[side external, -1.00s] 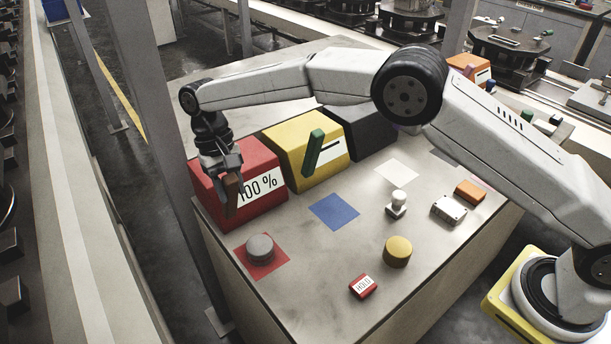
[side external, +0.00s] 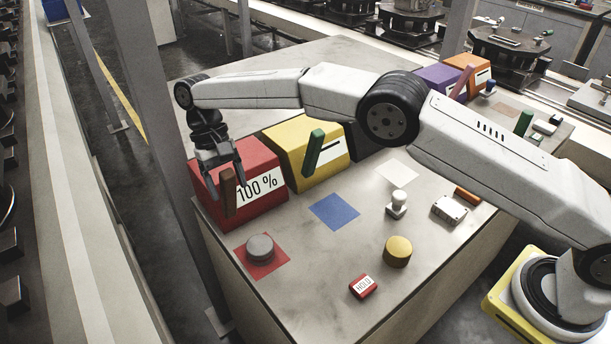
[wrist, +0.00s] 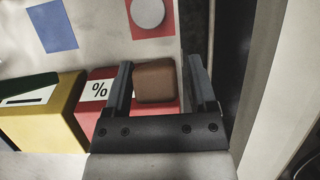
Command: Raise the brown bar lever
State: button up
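The brown bar lever (side external: 228,191) stands roughly upright on the front of the red box (side external: 262,208) with a "100 %" label. My gripper (side external: 223,168) is at the lever's upper part, with its fingers on either side. In the wrist view the end of the brown lever (wrist: 154,82) shows between the fingers of my gripper (wrist: 161,78). The fingers are open, with a clear gap on the right and a narrow one on the left. The lever's lower end is hidden in the wrist view.
A yellow box (side external: 300,160) with a green lever (side external: 313,152) stands right beside the red box. A grey knob (side external: 260,247), a yellow knob (side external: 397,251) and a red HOLD block (side external: 363,287) are on the table. A post (side external: 150,100) rises close to the left.

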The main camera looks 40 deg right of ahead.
aim_at(225, 170)
jog(key=shift+r, duration=0.1)
dwell(0.3)
jog(key=shift+r, duration=1.4)
jog(key=s+d+r, duration=0.2)
jog(key=s+r, duration=0.3)
jog(key=s, duration=0.1)
jog(key=s+d+r, duration=0.3)
jog(key=s+r, duration=0.2)
jog(key=s, duration=0.2)
jog(key=shift+d, duration=0.25)
jog(key=s+d+f+t, duration=0.2)
jog(key=s+d+f, duration=0.1)
jog(key=d, duration=0.4)
jog(key=s+d+f+t, duration=0.2)
jog(key=s+d+f, duration=0.2)
jog(key=d+f, duration=0.2)
jog(key=s+d+f+t, duration=0.3)
jog(key=d+f, duration=0.1)
jog(key=d, duration=0.4)
jog(key=shift+s+f, duration=0.25)
jog(key=shift+s, duration=0.1)
